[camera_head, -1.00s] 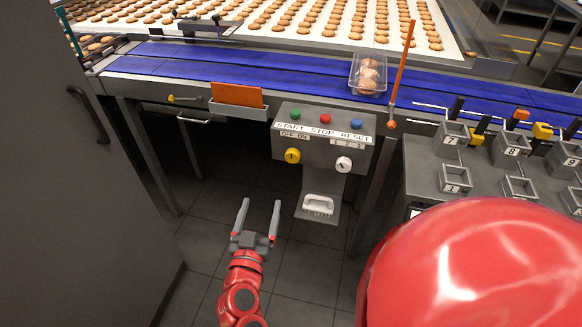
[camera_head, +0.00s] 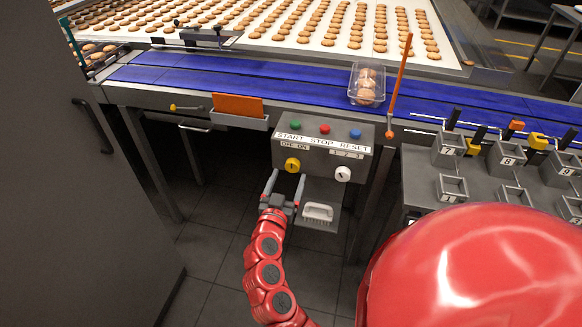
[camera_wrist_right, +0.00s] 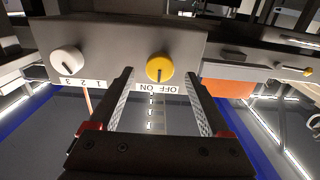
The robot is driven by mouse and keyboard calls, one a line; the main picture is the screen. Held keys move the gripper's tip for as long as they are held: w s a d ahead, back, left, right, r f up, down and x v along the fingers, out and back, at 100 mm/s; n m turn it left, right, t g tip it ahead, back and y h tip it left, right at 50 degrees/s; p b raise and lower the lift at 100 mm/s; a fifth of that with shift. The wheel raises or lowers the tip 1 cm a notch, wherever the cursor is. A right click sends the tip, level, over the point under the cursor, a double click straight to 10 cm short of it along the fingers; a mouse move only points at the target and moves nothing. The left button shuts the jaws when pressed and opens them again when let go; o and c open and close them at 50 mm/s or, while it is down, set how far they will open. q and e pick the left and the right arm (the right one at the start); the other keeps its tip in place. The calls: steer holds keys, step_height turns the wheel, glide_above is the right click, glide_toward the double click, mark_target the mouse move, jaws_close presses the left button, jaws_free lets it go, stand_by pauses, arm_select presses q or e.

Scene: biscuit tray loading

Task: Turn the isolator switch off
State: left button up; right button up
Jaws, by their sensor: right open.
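The isolator switch is a yellow round knob (camera_head: 292,165) under the OFF ON label, at the left of the grey control panel (camera_head: 318,160). It has a dark mark on its face; which label it points to is hard to tell. In the right wrist view the knob (camera_wrist_right: 159,67) shows between the fingertips, beyond them, with the panel upside down. My right gripper (camera_head: 286,176) is open and empty, just below and in front of the knob, with one finger to each side. It seems apart from the knob. My left gripper is not in view.
A white knob (camera_head: 342,174) marked 1 2 3 sits right of the yellow one. Green, red and blue buttons (camera_head: 325,129) line the panel top. An orange card (camera_head: 238,107) stands at left. The blue conveyor (camera_head: 300,85) runs behind.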

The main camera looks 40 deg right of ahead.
mark_target(292, 169)
steer(key=shift+x, duration=1.95)
jaws_close()
